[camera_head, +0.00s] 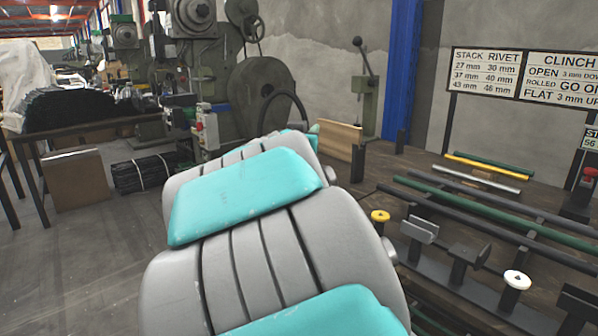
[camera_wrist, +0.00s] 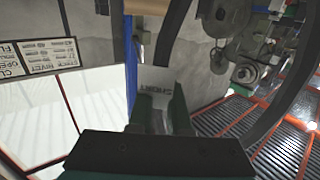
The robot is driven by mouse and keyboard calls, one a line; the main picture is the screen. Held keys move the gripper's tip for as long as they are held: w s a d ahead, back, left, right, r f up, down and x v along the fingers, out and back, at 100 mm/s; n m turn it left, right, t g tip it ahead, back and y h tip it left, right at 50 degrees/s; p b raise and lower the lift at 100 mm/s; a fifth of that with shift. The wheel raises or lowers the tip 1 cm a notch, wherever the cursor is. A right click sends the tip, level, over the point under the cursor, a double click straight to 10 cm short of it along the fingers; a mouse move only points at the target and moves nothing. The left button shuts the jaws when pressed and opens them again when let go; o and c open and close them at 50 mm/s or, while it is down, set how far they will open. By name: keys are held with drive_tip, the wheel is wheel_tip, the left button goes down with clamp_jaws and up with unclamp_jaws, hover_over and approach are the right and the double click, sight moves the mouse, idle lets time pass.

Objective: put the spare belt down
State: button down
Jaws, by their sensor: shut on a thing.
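The spare belt, a black loop, shows partly in the head view (camera_head: 284,93), rising behind my arm; its lower part is hidden. In the wrist view the belt (camera_wrist: 172,35) runs up from my jaws as a dark band, and another curved stretch sweeps down the right side. My gripper (camera_wrist: 160,108) has dark green fingers and is shut on the belt. The exact contact is hard to make out. A pale plate marked SHORT (camera_wrist: 156,82) shows just beyond the fingers. In the head view my arm hides most of the gripper.
A dark bench (camera_head: 415,165) on the right carries several rods. A yellow-capped post (camera_head: 380,216) and a white-capped post (camera_head: 517,280) stand near its front. A wooden board (camera_head: 340,140) and a lever press (camera_head: 368,95) stand behind my arm. Signs (camera_head: 486,74) stand at the back.

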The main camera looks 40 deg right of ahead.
drive_tip(key=w+d+f+b, duration=0.1)
drive_tip(key=w+d+f, duration=0.3)
drive_tip(key=w+d, duration=0.5)
drive_tip(key=shift+w+d+f+b, duration=0.35)
drive_tip(key=shift+w+d+f, duration=0.05)
drive_tip(key=shift+w, duration=1.35)
drive_tip(key=shift+f, duration=0.15)
drive_tip(key=c, duration=0.9)
unclamp_jaws()
drive_tip(key=shift+o, duration=0.2)
drive_tip(key=v, duration=1.2)
drive_tip(key=shift+r, duration=0.25)
drive_tip(key=shift+w+a, duration=0.1)
